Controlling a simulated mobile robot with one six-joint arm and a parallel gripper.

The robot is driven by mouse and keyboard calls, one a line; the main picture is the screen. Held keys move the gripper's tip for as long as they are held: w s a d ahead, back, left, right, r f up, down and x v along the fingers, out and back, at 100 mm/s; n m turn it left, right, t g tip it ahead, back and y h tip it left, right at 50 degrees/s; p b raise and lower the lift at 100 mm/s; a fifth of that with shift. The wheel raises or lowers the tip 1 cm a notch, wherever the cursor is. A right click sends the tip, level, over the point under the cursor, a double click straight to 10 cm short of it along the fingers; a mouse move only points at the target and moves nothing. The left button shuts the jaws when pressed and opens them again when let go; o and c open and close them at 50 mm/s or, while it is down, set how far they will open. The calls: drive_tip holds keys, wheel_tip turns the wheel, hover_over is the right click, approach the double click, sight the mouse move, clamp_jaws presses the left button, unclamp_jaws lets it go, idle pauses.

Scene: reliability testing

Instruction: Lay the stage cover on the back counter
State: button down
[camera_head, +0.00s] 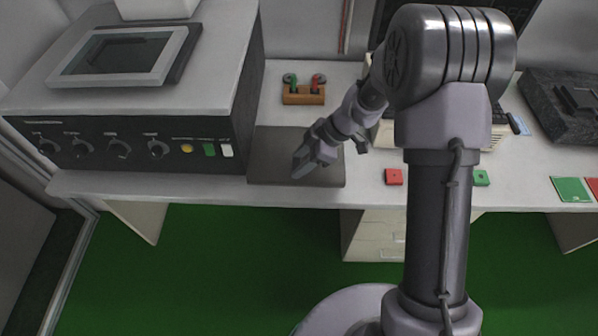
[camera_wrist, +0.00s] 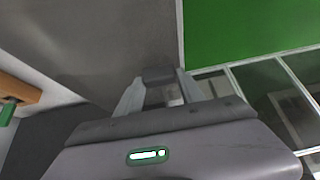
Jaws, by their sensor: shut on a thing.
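A flat dark grey plate (camera_head: 265,165), which looks like the stage cover, is at the front edge of the light counter (camera_head: 370,180), right of the dark instrument. It fills the upper left of the wrist view (camera_wrist: 110,40). My gripper (camera_head: 299,170) is over its front part, pointing down. In the wrist view the fingers of my gripper (camera_wrist: 157,88) are closed around a small dark grip at the plate. I cannot tell whether the plate rests on the counter or hangs just above it.
The large instrument (camera_head: 110,145) with knobs stands close on the left. A wooden block (camera_head: 303,97) with green and red parts is behind the plate. A red piece (camera_head: 394,177) and a green piece (camera_head: 481,178) lie to the right. A dark case (camera_head: 560,105) is at far right.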

wheel_tip(320, 180, down, 4)
drive_tip(key=shift+f+b, duration=0.1)
drive_tip(key=shift+b, duration=0.65)
drive_tip(key=shift+w+a+f, duration=0.1)
drive_tip(key=shift+a+f, duration=0.1)
drive_tip(key=shift+r, duration=0.15)
drive_tip(key=shift+f+b, duration=0.2)
drive_tip(key=shift+b, duration=0.1)
drive_tip(key=c, duration=0.7)
unclamp_jaws()
